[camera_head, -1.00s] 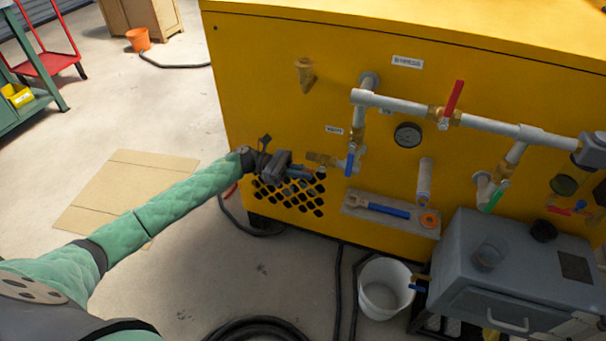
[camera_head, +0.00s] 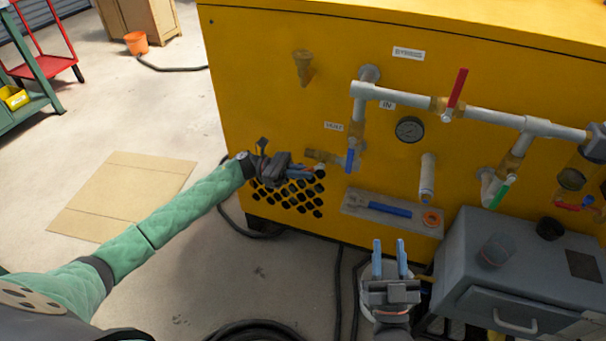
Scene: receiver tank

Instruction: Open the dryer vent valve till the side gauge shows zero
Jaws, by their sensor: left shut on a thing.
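The yellow dryer cabinet (camera_head: 285,60) carries white pipework. A blue lever (camera_head: 350,160) hangs downward at a brass side branch (camera_head: 321,157), below a small label (camera_head: 333,126) too small to read surely. My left gripper (camera_head: 310,172) is shut on a small part just below and left of this branch. Its fingers hide most of the part; a bit of red shows between them. A round gauge (camera_head: 409,129) faces out on the cabinet; its reading is too small to tell. My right gripper (camera_head: 390,250) is open and empty, low in front, apart from the cabinet.
A red lever (camera_head: 457,88) stands upright on the top pipe; a green lever (camera_head: 498,194) is lower right. A ledge (camera_head: 352,204) holds a blue-handled tool and an orange ring. A grey box (camera_head: 480,265) stands at right. Dark hoses (camera_head: 250,328) lie on the floor.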

